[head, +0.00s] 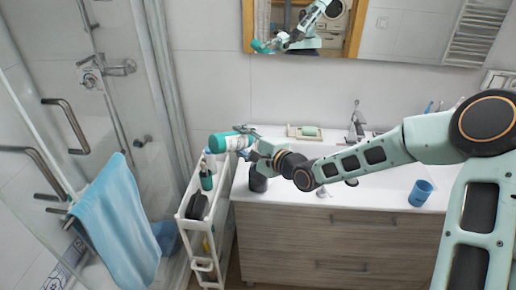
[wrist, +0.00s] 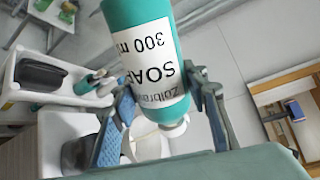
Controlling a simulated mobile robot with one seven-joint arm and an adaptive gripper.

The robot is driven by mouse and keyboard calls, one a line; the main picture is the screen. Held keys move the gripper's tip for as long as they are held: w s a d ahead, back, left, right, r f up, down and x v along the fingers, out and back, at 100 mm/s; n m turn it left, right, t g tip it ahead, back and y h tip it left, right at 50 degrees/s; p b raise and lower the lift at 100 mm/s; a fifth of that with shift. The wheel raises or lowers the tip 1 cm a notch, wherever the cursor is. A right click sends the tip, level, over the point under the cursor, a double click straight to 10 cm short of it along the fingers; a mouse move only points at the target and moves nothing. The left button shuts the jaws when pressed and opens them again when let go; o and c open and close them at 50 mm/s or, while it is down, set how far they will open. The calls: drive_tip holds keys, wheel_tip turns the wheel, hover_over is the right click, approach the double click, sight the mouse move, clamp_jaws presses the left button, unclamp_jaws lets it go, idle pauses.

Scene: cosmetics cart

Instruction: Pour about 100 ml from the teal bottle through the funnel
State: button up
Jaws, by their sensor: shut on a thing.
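The teal bottle (head: 232,142) with a white label lies on its side in the air, close to horizontal, above the white cart and the counter's left end. My gripper (head: 252,146) is shut on it. In the wrist view the bottle (wrist: 147,55) reads "SOAP 300 ml" upside down, with my gripper's fingers (wrist: 165,108) on both sides of its lower label. The bottle's neck end points toward the bottom of that view. A pale rounded shape (wrist: 150,145) shows below it; I cannot tell whether it is the funnel. No liquid stream is visible.
The narrow white cart (head: 184,216) holds a teal pump bottle (head: 206,180) and a dark item (head: 197,207). A dark container (head: 258,181) stands at the counter's left end. A blue cup (head: 421,193) stands far right on the counter. A blue towel (head: 115,220) hangs at left.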

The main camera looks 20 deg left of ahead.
sight(236, 149)
drive_tip(key=shift+d+f, duration=0.1)
drive_tip(key=shift+s+a+f+n+t, duration=0.1)
drive_tip(key=shift+a+f+n+t, duration=0.15)
drive_tip(key=shift+n, duration=0.25)
drive_tip(key=shift+s+f+n+t, duration=0.15)
drive_tip(key=shift+f+n, duration=0.15)
drive_tip(key=shift+n, duration=0.2)
drive_tip(key=shift+f+n+h+b, duration=0.3)
drive_tip(key=shift+f+b, duration=0.2)
drive_tip(key=shift+b, duration=0.25)
drive_tip(key=shift+r+n+b, duration=0.35)
drive_tip(key=shift+n+b, duration=0.05)
drive_tip(key=shift+n, duration=0.2)
drive_tip(key=b, duration=0.1)
drive_tip(key=f+n+b, duration=0.1)
drive_tip(key=shift+s+a+t+b, duration=0.25)
drive_tip(key=shift+s+t+b, duration=0.05)
drive_tip(key=shift+s+t, duration=0.1)
drive_tip(key=n+b, duration=0.1)
drive_tip(key=b, duration=0.2)
drive_tip(key=shift+w+d+f+n, duration=0.1)
drive_tip(key=shift+f+n, duration=0.3)
drive_tip(key=shift+t+h, duration=0.3)
drive_tip(key=shift+r, duration=0.1)
